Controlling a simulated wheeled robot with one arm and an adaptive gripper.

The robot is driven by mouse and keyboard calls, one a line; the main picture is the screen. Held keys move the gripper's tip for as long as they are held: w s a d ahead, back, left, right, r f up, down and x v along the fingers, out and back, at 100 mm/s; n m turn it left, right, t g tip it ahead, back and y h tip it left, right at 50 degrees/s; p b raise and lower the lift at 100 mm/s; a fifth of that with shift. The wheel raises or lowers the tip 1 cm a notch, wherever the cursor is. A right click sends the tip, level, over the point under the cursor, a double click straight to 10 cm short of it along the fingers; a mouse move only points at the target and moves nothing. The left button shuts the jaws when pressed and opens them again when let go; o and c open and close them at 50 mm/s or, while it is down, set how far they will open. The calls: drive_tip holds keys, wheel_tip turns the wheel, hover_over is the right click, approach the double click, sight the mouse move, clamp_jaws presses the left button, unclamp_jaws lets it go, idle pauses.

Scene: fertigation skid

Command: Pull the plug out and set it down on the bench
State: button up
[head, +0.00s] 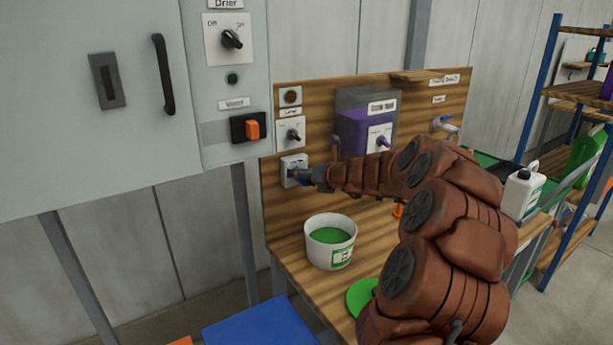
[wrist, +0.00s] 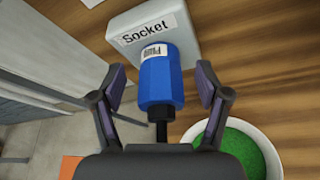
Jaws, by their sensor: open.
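The blue plug (wrist: 160,80) sits in the white socket box (wrist: 152,32), which is labelled "Socket" and fixed to the upright wooden board. A black cable end shows at the plug's near side in the wrist view. My gripper (wrist: 160,84) is open, with one finger on each side of the plug and a visible gap on both sides. In the head view my gripper (head: 304,178) is at the socket box (head: 291,168) and hides most of the plug. The wooden bench (head: 293,262) lies below the board.
A white tub with green contents (head: 331,240) stands on the bench below the socket, and shows at lower right in the wrist view (wrist: 238,150). A green disc (head: 361,296) lies nearer the front. A white jug (head: 522,193) stands to the right. A grey cabinet (head: 80,110) is at left.

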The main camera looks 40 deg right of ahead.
drive_tip(key=c, duration=1.4)
drive_tip(key=shift+o, duration=0.2)
drive_tip(key=shift+s+f, duration=0.1)
drive_tip(key=shift+s, duration=0.1)
drive_tip(key=shift+c, duration=0.3)
drive_tip(key=shift+s, duration=0.2)
drive_tip(key=shift+s+a+p, duration=0.15)
drive_tip(key=shift+s+p, duration=0.45)
drive_tip(key=shift+s, duration=1)
